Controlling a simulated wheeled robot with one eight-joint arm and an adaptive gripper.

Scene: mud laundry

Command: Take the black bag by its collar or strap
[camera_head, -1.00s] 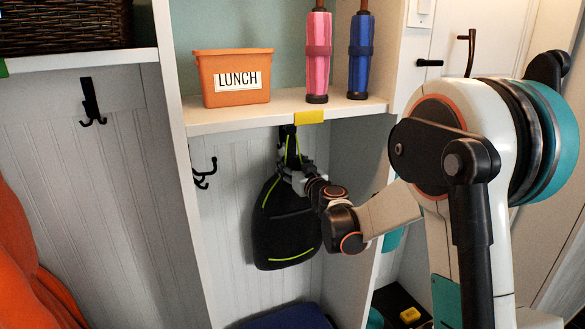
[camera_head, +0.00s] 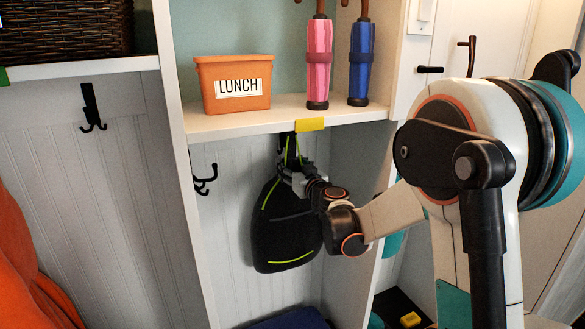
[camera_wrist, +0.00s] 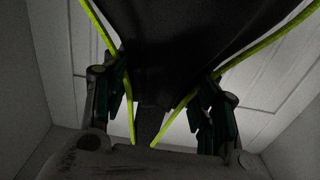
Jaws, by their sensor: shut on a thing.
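The black bag (camera_head: 284,228) with lime-green piping hangs against the back panel of the cubby, below the shelf. Its narrow top strap (camera_head: 291,151) runs up toward a hook that is mostly hidden under the shelf edge. My gripper (camera_head: 293,178) is at the upper part of the bag, at the base of the strap, and is shut on it. In the wrist view, the bag (camera_wrist: 190,45) fills the top middle and its piping narrows down between the two fingers of my gripper (camera_wrist: 160,115). The exact contact is dark and partly hidden.
The shelf (camera_head: 230,125) with a yellow tag (camera_head: 310,124) lies just above my gripper. It holds an orange lunch bin (camera_head: 233,84) and pink (camera_head: 319,60) and blue (camera_head: 361,60) umbrellas. An empty black hook (camera_head: 204,180) is left of the bag. Cubby walls stand either side.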

